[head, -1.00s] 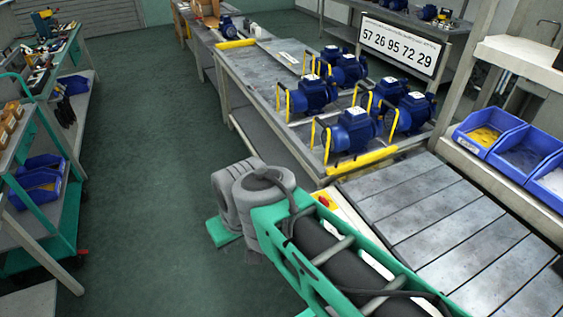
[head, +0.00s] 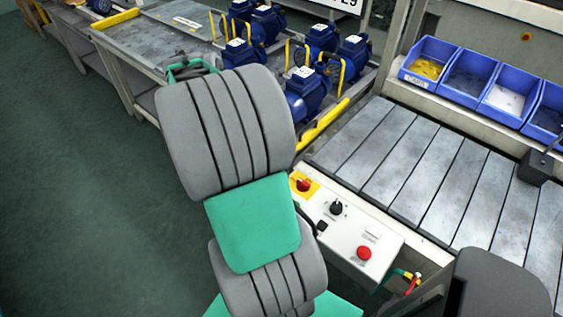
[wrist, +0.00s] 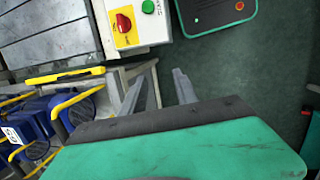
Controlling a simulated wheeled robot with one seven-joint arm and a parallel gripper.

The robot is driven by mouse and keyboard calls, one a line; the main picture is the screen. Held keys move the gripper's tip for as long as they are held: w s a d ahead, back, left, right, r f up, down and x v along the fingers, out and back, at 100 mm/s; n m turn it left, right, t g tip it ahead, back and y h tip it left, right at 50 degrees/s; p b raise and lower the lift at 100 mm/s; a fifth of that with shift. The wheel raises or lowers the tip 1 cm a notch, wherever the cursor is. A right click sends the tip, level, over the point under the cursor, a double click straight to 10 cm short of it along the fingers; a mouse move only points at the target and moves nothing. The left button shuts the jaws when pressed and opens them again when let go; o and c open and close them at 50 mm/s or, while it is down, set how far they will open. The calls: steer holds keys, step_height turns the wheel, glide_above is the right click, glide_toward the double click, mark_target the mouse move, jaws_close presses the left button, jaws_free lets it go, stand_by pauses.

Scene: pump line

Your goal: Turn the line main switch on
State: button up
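The line main switch is a red rotary knob (head: 303,185) on a yellow plate at the far-left end of a white control box (head: 338,232). It also shows in the wrist view (wrist: 123,22) near the top, left of centre. I cannot tell its set position for sure. In the head view my arm hides the gripper's fingers.
The box also bears a black selector knob (head: 336,208), a red push button (head: 364,253) and a green button (wrist: 147,6). A slatted conveyor (head: 410,170) runs alongside. Blue pumps (head: 305,92) with yellow handles stand on a bench behind. Blue bins (head: 470,77) line the right. Floor at left is clear.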

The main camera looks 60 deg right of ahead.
steer(key=g+y, duration=0.2)
glide_toward(302, 181)
steer(key=f, duration=0.1)
steer(key=shift+m, duration=0.4)
steer(key=b+x, duration=0.1)
steer(key=x, duration=0.5)
steer(key=shift+s+f+b, duration=0.25)
steer(key=shift+s+b, duration=0.1)
steer(key=shift+s+f, duration=0.15)
steer(key=shift+f, duration=0.3)
jaws_close()
